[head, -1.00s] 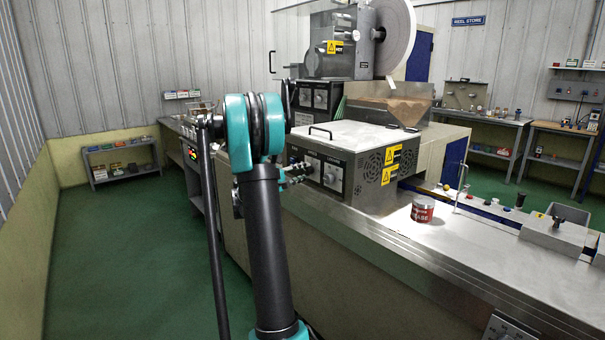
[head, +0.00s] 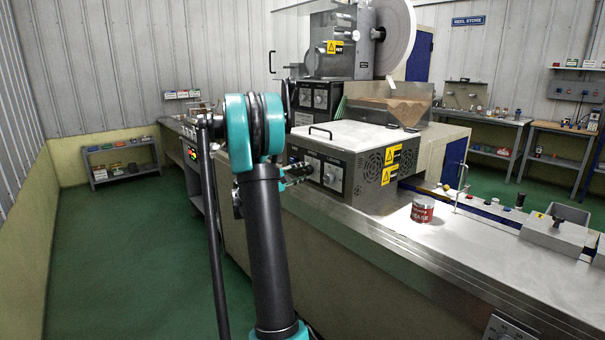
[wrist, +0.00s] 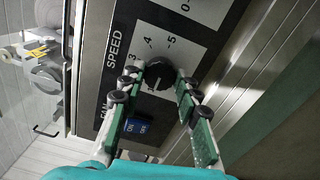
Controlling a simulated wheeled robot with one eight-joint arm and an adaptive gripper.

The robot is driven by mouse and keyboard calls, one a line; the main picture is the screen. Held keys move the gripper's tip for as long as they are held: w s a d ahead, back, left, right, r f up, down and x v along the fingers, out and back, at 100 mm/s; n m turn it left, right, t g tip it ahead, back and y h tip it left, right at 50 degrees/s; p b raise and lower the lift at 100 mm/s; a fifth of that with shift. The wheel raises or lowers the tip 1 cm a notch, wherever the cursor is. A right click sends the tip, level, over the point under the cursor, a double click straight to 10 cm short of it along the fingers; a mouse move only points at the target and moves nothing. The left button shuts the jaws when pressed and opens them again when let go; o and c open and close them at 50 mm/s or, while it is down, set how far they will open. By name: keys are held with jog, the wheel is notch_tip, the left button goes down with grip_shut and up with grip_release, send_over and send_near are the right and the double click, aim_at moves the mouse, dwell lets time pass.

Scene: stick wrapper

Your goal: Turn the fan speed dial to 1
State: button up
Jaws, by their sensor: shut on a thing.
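The fan speed dial is a round black knob (wrist: 158,74) on a dark panel with a pale scale plate, in the middle of the wrist view. The printed word SPEED and the marks 3, 4 and 5 show beside it. My gripper (wrist: 160,80) has its two green-padded fingers on either side of the knob and is shut on it. The knob's pointer and its exact setting are hard to make out. In the head view my gripper (head: 297,172) is at the front panel of the grey box (head: 372,172), and my arm hides part of that panel.
A blue switch (wrist: 137,126) marked ON sits just below the knob, between my fingers. On the steel counter (head: 465,265) stands a red and white can (head: 422,210), right of the box. Green floor (head: 125,240) to the left is clear.

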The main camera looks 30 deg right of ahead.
jog(key=o, duration=1.2)
jog(key=shift+c, duration=0.2)
jog(key=shift+a, duration=0.1)
jog(key=a, duration=1.1)
jog(key=shift+s+a+f, duration=0.15)
jog(key=shift+s+a, duration=0.25)
jog(key=shift+s, duration=0.05)
jog(key=s+a+f+m+t+y, duration=0.1)
jog(key=s+a+f+y, duration=0.8)
jog(key=s+a+f, duration=0.2)
jog(key=s+a+f+m+t+y, duration=0.1)
jog(key=s+a+f+y, duration=0.8)
jog(key=s+a, duration=0.7)
jog(key=a+f, duration=0.2)
jog(key=a, duration=0.1)
jog(key=shift+f+m+t, duration=0.3)
